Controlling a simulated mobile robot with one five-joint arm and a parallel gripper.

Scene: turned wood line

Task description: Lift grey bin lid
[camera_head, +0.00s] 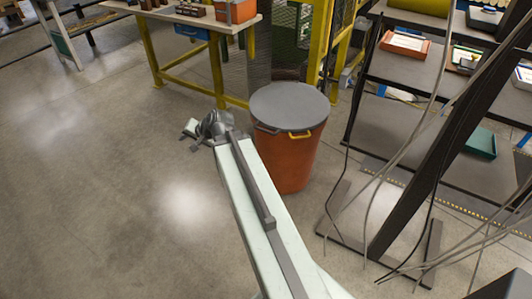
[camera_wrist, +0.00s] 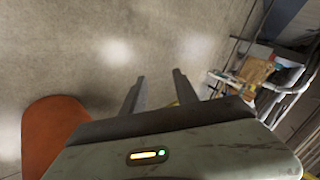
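The grey round lid (camera_head: 289,106) sits on top of an orange bin (camera_head: 288,160) in the head view. My gripper (camera_head: 190,136) is to the left of the bin, apart from the lid and handle, and points away to the left. In the wrist view my gripper (camera_wrist: 158,76) has its two fingers apart with only floor between them. The bin's orange side (camera_wrist: 48,135) shows at the lower left there, partly hidden by the gripper body. The lid is not clearly seen in the wrist view.
A yellow-legged workbench (camera_head: 190,16) with boxes stands behind the bin. A dark shelf rack (camera_head: 400,65) with trays stands at the right, with a dark post (camera_head: 440,140) and hanging cables in front. The floor (camera_head: 90,190) at the left is clear.

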